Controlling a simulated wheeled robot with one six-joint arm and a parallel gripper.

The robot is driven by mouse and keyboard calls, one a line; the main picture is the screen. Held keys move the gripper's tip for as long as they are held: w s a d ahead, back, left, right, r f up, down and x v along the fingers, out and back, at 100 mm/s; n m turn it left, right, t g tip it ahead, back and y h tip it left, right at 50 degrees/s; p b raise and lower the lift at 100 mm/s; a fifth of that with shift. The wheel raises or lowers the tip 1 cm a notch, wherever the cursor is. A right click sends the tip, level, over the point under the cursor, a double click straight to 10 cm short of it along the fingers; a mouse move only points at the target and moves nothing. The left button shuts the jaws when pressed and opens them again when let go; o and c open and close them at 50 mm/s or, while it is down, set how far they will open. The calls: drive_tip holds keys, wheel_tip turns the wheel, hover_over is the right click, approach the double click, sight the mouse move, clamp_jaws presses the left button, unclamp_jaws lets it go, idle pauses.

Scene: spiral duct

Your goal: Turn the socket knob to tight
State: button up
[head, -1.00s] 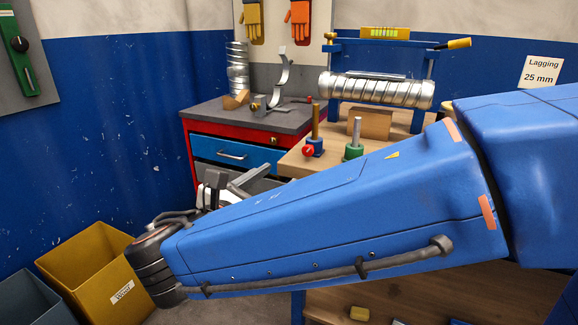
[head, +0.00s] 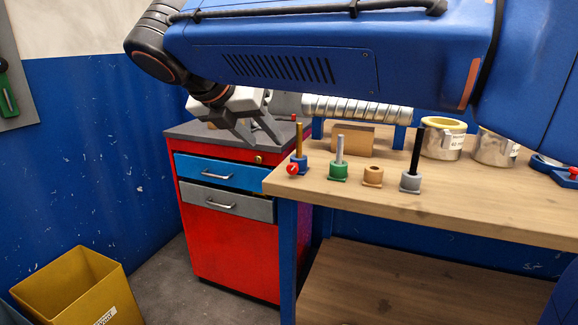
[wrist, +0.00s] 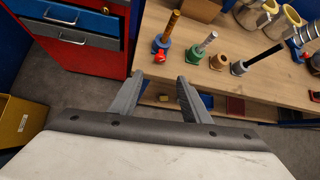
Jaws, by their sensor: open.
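A blue socket (head: 300,160) stands near the left front corner of the wooden bench, with a brass rod (head: 299,138) upright in it. A red knob (head: 292,169) is on its front side. In the wrist view the red knob (wrist: 159,56) lies just beyond the fingertips and roughly between them. My gripper (head: 262,141) is open and empty, left of the socket and apart from it. Its two fingers also show in the wrist view (wrist: 160,79). The knob's tight or loose state cannot be told.
Right of it stand a green socket (head: 338,171) with a grey rod, an empty brown socket (head: 373,176) and a grey socket (head: 411,182) with a black rod. A red drawer cabinet (head: 235,245) is left of the bench. A yellow bin (head: 75,290) is on the floor.

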sight(291, 167)
drive_tip(key=x, duration=1.5)
drive_tip(key=shift+w+d+f, duration=0.2)
drive_tip(key=shift+f, duration=0.05)
drive_tip(key=c, duration=1)
